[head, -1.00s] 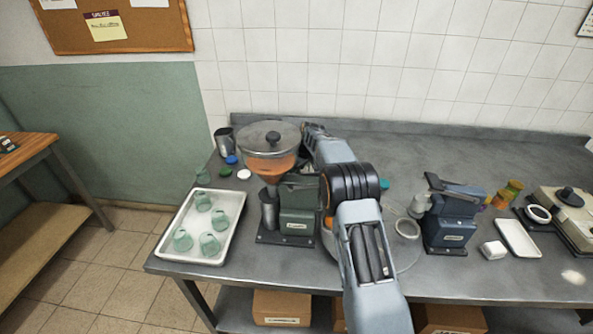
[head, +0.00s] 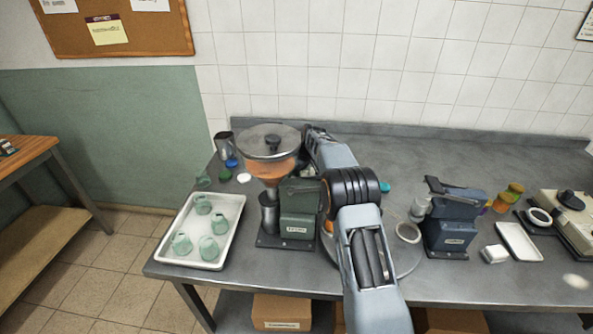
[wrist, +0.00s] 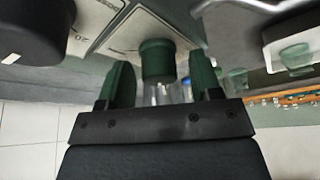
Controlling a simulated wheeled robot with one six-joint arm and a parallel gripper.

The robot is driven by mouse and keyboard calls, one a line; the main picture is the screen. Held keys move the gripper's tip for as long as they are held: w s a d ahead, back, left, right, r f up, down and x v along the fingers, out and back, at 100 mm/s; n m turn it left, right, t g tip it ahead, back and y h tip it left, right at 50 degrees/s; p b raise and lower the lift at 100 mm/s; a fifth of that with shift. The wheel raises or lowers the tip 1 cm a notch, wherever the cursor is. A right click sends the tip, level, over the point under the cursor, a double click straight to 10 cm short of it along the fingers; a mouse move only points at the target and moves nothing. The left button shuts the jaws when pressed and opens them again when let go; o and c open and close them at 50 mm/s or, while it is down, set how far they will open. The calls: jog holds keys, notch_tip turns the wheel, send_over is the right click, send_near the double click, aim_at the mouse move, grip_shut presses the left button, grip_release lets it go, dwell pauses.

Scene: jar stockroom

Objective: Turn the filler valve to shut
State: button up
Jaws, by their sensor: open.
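The filler (head: 298,222) stands left of centre on the grey bench in the head view, a grey-green body with a lidded glass hopper (head: 262,158) of orange contents. My arm reaches up beside it, and my gripper is hidden there. In the wrist view my gripper (wrist: 161,82) is open, its two green fingers apart. A short dark-green cylinder (wrist: 157,60) shows between the fingers, with clear glass below it. I cannot tell for sure whether it is the filler valve's handle, or whether a finger touches it. The valve's position cannot be read.
A white tray (head: 172,250) with several greenish jars lies left of the filler. A metal cup (head: 224,143) and loose lids are behind the tray. A second dark machine (head: 452,222) stands right of my arm. In the wrist view a black dial (wrist: 30,32) is close at upper left.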

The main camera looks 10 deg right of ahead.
jog(key=b+v, duration=0.1)
jog(key=v, duration=1.2)
jog(key=shift+s+r+b, duration=0.2)
jog(key=shift+r+b, duration=0.05)
jog(key=shift+b, duration=0.05)
jog(key=shift+d, duration=0.1)
